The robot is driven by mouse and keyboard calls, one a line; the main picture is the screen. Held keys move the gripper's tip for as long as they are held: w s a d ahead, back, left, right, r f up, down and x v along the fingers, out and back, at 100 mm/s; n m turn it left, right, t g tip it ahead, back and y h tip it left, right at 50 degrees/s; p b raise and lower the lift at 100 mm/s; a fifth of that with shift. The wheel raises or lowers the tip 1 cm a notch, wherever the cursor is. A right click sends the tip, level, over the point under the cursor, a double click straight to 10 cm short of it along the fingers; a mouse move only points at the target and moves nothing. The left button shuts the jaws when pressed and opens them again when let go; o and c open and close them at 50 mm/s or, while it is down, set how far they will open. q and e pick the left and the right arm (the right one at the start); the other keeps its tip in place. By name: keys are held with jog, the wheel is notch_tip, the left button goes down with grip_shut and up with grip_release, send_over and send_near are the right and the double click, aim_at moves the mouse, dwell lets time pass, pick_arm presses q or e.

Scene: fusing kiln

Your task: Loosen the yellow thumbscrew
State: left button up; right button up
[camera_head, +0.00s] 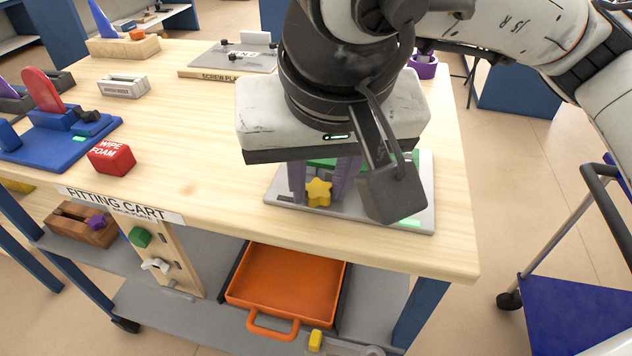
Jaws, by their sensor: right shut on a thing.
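The yellow thumbscrew (318,192), with a star-shaped head, is low on the grey plate (425,200) near the front right of the table. My right gripper (320,188) comes down over it from above, and its purple fingers stand on either side of the yellow head, shut on it. The gripper's body and the camera block hanging in front hide much of the plate. A green part (322,162) shows behind the fingers. My left gripper is not in view.
The wooden table (190,190) is clear to the left of the plate. An orange tray (285,280) is below the front edge. A blue cart (580,310) stands at right.

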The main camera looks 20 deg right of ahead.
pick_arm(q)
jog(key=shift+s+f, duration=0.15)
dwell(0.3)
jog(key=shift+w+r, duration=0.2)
pick_arm(e)
jog(key=o, duration=1.1)
jog(key=shift+c, duration=0.2)
pick_arm(q)
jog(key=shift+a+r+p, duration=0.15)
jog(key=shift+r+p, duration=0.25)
jog(key=shift+p, duration=0.95)
pick_arm(e)
jog(key=d+v, duration=0.1)
jog(key=v, duration=0.9)
jog(key=shift+a+r, duration=0.2)
jog(key=shift+a, duration=0.2)
jog(key=shift+s, duration=0.1)
